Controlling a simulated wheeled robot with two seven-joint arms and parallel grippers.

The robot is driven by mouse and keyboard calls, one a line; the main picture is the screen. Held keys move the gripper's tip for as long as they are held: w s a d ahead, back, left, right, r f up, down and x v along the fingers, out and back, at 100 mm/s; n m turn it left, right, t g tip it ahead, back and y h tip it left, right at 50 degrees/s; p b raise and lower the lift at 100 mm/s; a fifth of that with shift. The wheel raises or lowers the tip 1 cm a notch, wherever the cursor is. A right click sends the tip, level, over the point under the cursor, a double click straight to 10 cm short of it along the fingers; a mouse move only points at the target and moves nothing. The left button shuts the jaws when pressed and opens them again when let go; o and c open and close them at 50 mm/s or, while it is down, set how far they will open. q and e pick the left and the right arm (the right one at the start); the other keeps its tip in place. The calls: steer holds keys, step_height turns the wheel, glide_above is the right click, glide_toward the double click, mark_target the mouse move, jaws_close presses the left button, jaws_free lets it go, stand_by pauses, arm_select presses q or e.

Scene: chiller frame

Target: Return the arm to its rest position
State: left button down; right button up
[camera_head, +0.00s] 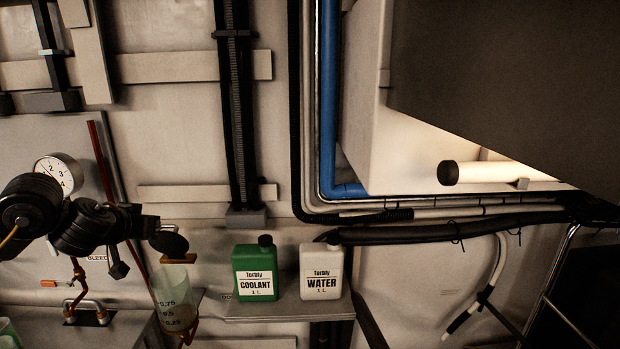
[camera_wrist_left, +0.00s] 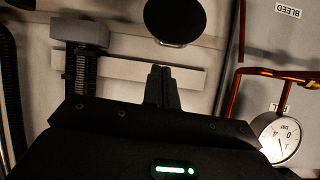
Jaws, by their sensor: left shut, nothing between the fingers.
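My left arm (camera_head: 82,228) comes in from the left of the head view, in front of the pressure gauge and the pipes. My left gripper (camera_head: 150,228) is at its end, near a round black disc (camera_head: 168,242) above a graduated clear vessel (camera_head: 174,295). In the left wrist view the gripper's fingers (camera_wrist_left: 162,78) are together with nothing between them. The disc (camera_wrist_left: 172,20) appears just beyond the fingertips, and a gap shows between them. My right gripper is in neither view.
A green coolant bottle (camera_head: 256,272) and a white water bottle (camera_head: 321,271) stand upright on a small shelf (camera_head: 288,309). A gauge (camera_head: 58,172) and a red-brown pipe (camera_head: 101,165) are close to my left arm. A blue pipe (camera_head: 328,100) runs down the wall.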

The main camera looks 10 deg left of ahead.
arm_select(q)
steer(key=s+d+f+m+h, duration=0.25)
steer(key=d+f+m, duration=0.25)
steer(key=d+f, duration=1)
steer(key=s+d+f+h, duration=0.1)
steer(key=s+d+f, duration=0.5)
steer(key=f, duration=0.1)
steer(key=s+a+f+n+g+y, duration=0.15)
steer(key=s+f+g, duration=0.25)
steer(key=s+f, duration=0.7)
steer(key=s+a+f+n+g+y, duration=0.15)
steer(key=s+f+g, duration=0.35)
steer(key=s, duration=1.3)
step_height(320, 180, down, 28)
steer(key=s+g+b, duration=0.1)
steer(key=b, duration=0.1)
steer(key=s+a+f+g+b, duration=0.1)
steer(key=s+a+f+b, duration=0.1)
steer(key=s+f, duration=1.4)
step_height(320, 180, down, 2)
steer(key=shift+s+a+f+m, duration=0.1)
steer(key=shift+s+a+m, duration=0.3)
steer(key=shift+a, duration=0.25)
steer(key=shift+h, duration=0.25)
